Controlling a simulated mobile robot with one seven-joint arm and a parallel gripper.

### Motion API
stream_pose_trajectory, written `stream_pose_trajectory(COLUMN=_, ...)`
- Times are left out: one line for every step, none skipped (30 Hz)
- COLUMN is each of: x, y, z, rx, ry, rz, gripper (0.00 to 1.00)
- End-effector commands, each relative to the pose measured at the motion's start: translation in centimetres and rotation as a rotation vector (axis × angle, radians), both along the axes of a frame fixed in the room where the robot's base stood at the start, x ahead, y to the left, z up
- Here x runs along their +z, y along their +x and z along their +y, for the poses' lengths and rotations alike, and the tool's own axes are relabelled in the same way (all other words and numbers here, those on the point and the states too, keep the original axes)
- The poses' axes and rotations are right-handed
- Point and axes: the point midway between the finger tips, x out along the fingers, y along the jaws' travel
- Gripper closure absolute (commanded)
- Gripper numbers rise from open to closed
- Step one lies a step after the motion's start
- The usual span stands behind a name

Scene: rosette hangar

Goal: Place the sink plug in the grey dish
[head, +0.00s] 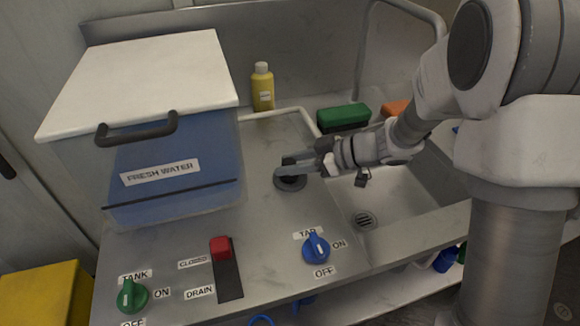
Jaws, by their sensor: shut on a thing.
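My gripper (286,166) reaches in from the right, low over the steel counter left of the basin. It is shut on a small dark thing, which I take to be the sink plug; the fingers hide most of it. Right under the fingertips is a dark grey round shape on the counter, which looks like the grey dish (290,184). I cannot tell whether the plug touches the dish or is held just above it. The drain hole (365,219) in the basin is uncovered.
The sink basin (400,200) lies under and right of my arm. A blue fresh water tank (200,180) with a white lid stands left. A yellow bottle (263,88) and a green sponge (343,117) are behind. A blue tap knob (316,248) and red drain lever (221,248) are in front.

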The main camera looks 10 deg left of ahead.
Motion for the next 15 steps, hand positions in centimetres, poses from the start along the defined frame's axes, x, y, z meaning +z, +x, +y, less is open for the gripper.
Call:
stream_pose_trajectory(x=0.04, y=0.02, z=0.01, rx=0.000, ry=0.001, rz=-0.001, gripper=1.00)
stream_pose_trajectory(x=0.11, y=0.02, z=0.01, rx=0.000, ry=0.001, rz=-0.001, gripper=1.00)
stream_pose_trajectory(x=0.13, y=0.02, z=0.01, rx=0.000, ry=0.001, rz=-0.001, gripper=1.00)
stream_pose_trajectory(x=0.13, y=0.02, z=0.01, rx=0.000, ry=0.001, rz=-0.001, gripper=1.00)
stream_pose_trajectory(x=0.13, y=0.02, z=0.01, rx=0.000, ry=0.001, rz=-0.001, gripper=1.00)
stream_pose_trajectory(x=0.11, y=0.02, z=0.01, rx=0.000, ry=0.001, rz=-0.001, gripper=1.00)
stream_pose_trajectory(x=0.06, y=0.02, z=0.01, rx=0.000, ry=0.001, rz=-0.001, gripper=1.00)
stream_pose_trajectory(x=-0.03, y=0.02, z=0.01, rx=0.000, ry=0.001, rz=0.000, gripper=1.00)
stream_pose_trajectory(x=-0.17, y=0.02, z=0.00, rx=0.000, ry=0.001, rz=0.000, gripper=1.00)
stream_pose_trajectory(x=-0.27, y=0.02, z=0.01, rx=0.000, ry=0.001, rz=0.000, gripper=1.00)
stream_pose_trajectory(x=-0.32, y=0.02, z=0.02, rx=0.000, ry=0.001, rz=0.000, gripper=0.58)
stream_pose_trajectory(x=-0.28, y=0.02, z=0.03, rx=0.000, ry=0.001, rz=0.000, gripper=0.51)
stream_pose_trajectory(x=-0.27, y=0.02, z=0.02, rx=0.000, ry=0.001, rz=-0.001, gripper=0.45)
stream_pose_trajectory(x=-0.27, y=0.02, z=0.02, rx=0.000, ry=0.001, rz=-0.001, gripper=0.40)
stream_pose_trajectory(x=-0.27, y=0.02, z=0.02, rx=0.000, ry=0.001, rz=-0.001, gripper=0.33)
